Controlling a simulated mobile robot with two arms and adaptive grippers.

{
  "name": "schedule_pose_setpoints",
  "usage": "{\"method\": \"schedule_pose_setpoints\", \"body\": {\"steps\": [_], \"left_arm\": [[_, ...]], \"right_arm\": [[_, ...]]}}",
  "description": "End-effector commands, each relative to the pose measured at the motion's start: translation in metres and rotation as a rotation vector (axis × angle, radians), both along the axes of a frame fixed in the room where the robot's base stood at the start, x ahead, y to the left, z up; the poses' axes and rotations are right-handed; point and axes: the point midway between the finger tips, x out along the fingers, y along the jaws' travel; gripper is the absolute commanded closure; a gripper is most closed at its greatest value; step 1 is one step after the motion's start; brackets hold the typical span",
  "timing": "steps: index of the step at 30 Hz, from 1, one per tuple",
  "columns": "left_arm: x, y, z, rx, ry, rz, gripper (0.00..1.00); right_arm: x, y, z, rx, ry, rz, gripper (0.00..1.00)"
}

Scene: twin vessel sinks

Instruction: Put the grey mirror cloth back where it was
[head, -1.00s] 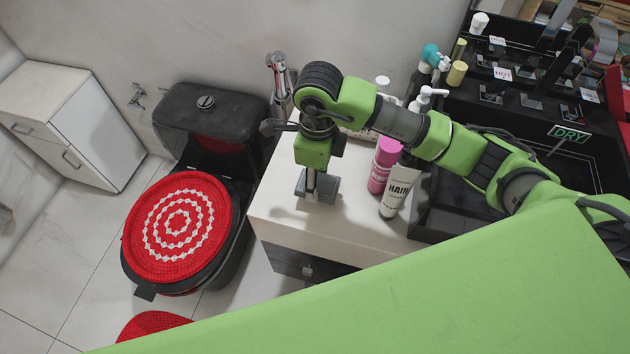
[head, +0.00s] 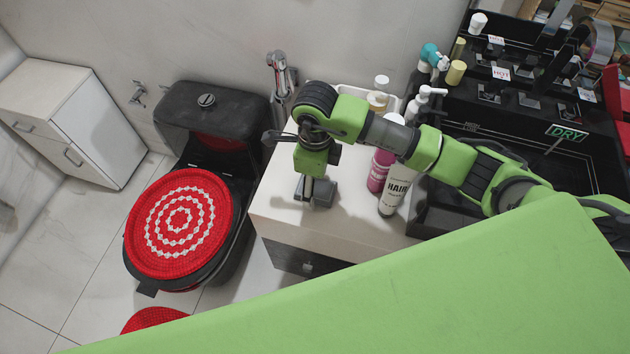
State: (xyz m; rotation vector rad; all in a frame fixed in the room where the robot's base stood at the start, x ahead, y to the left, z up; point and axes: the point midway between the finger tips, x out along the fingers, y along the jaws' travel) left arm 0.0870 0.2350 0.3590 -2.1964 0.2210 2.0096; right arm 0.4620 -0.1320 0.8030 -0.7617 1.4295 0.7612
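My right gripper (head: 311,190) points down over the left part of the pale counter top (head: 285,215), left of the bottles. A small grey shape sits at its end, close to or on the counter. I cannot tell whether this is the gripper's own fingers, the grey mirror cloth, or both. I cannot make out the cloth for sure anywhere else in the head view. The fingertips are too small and hidden to show whether they are open or shut. My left gripper is not in view.
A pink bottle (head: 379,171) and a white HAIR tube (head: 394,193) stand right of the gripper. A pale tray (head: 349,90) is behind my arm. The black sink unit (head: 520,135) is at right. A black toilet with a red round cover (head: 180,222) is at left.

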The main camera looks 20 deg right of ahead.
Motion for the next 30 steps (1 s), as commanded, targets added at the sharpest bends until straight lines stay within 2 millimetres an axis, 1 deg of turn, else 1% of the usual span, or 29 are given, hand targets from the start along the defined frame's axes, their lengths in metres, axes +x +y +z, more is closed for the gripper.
{"method": "schedule_pose_setpoints", "body": {"steps": [5,8,11,18,21,25,30], "left_arm": [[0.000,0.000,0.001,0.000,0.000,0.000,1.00],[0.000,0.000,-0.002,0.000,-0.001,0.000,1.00],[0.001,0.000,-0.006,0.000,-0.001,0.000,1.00],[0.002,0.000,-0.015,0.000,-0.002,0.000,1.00],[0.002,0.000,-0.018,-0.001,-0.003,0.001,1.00],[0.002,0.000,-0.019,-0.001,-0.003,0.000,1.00],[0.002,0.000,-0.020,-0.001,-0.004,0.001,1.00]], "right_arm": [[0.000,0.000,0.003,0.001,-0.001,0.000,0.37],[0.001,0.000,0.012,0.001,-0.003,0.000,0.37],[0.002,0.000,0.030,0.001,-0.006,0.002,0.37],[0.001,0.000,0.082,0.001,-0.006,0.000,0.37],[0.001,0.000,0.099,-0.001,-0.004,0.000,0.37],[0.000,0.000,0.114,0.000,-0.001,0.000,0.37],[0.000,0.000,0.121,0.000,0.000,0.000,0.37]]}}
